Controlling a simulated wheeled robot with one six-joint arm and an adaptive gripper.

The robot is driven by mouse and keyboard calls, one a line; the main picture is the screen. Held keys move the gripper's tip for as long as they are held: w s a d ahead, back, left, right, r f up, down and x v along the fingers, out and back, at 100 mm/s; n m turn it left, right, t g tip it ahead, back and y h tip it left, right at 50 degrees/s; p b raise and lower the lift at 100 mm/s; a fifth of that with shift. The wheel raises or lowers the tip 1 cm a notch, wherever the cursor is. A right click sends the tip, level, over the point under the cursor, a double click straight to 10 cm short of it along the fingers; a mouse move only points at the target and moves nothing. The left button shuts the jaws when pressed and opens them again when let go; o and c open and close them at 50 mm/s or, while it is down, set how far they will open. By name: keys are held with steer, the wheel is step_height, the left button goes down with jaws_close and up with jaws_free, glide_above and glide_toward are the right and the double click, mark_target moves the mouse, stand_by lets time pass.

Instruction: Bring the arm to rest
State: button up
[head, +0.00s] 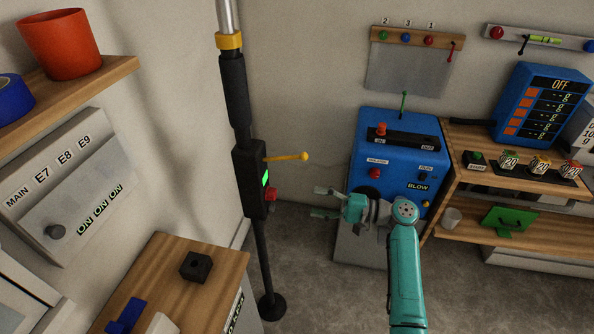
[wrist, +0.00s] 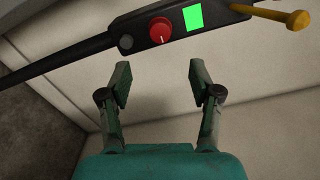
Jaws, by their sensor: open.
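My gripper (head: 322,202) is at the end of my teal arm in the head view, in front of the blue machine and pointing left. In the wrist view my gripper (wrist: 158,82) has its two fingers apart with nothing between them. Beyond the fingertips is a black control box (wrist: 175,25) with a red knob (wrist: 162,31), a green screen and a yellow lever (wrist: 285,17). The head view shows the same box (head: 248,180) on a vertical pole, left of my gripper and apart from it.
A blue machine (head: 397,150) labelled BLOW stands behind my arm. A wooden shelf unit (head: 463,205) is at right. A wooden cabinet (head: 215,262) with a black block (head: 195,266) is at lower left. Grey floor (head: 300,285) is clear between the pole and my arm.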

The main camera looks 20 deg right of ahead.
steer(key=s+a+f+m+t+h, duration=0.1)
steer(key=s+a+f+h, duration=0.25)
steer(key=f, duration=0.35)
steer(key=s+a+f+m+h, duration=0.15)
steer(key=s+a+f, duration=0.25)
steer(key=f, duration=0.4)
steer(key=s+a+f+n+h, duration=0.1)
steer(key=s+f+h, duration=0.2)
steer(key=s, duration=0.5)
steer(key=s+a+f+n+h, duration=0.1)
steer(key=s+a+f+h, duration=0.2)
steer(key=s, duration=0.5)
steer(key=s+d+r+n+h, duration=0.2)
steer(key=s+r+n+h, duration=0.2)
steer(key=s, duration=0.9)
steer(key=s+r+n+t, duration=0.3)
steer(key=s+r+n, duration=0.4)
steer(key=r, duration=0.9)
steer(key=s, duration=0.3)
steer(key=shift+a, duration=0.15)
